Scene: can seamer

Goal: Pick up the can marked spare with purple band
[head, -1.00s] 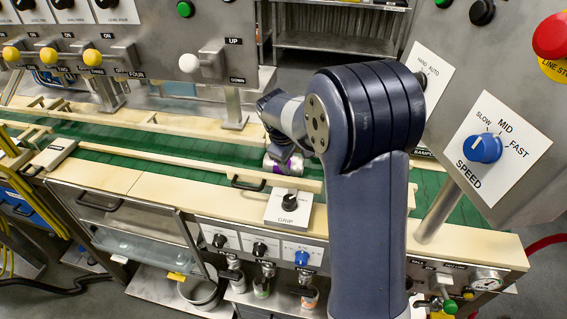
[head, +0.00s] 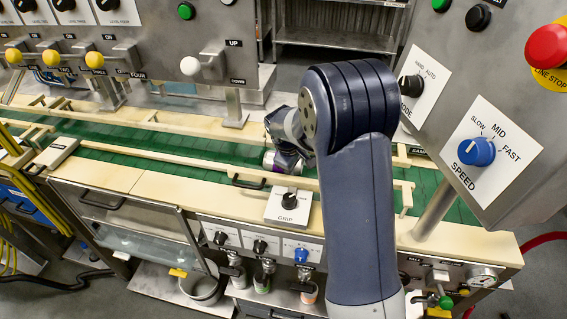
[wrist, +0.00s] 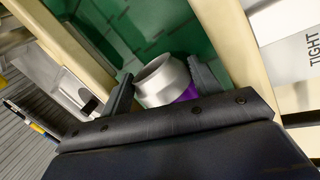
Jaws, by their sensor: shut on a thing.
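The can with the purple band (wrist: 160,82) is silver with an open top. In the wrist view it sits between the two fingers of my gripper (wrist: 160,88), which is shut on it. The can's lower part is hidden behind the dark gripper body. In the head view the can (head: 268,160) shows as a small silver and purple patch at the green conveyor, left of my arm. My gripper (head: 284,160) is mostly hidden there by my wrist. Any "spare" marking cannot be read.
The green conveyor (head: 130,158) runs between cream rails (head: 190,160). The SPEED panel (head: 495,150) with a red stop button (head: 547,46) rises at the right. Several yellow-knobbed levers line the back left.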

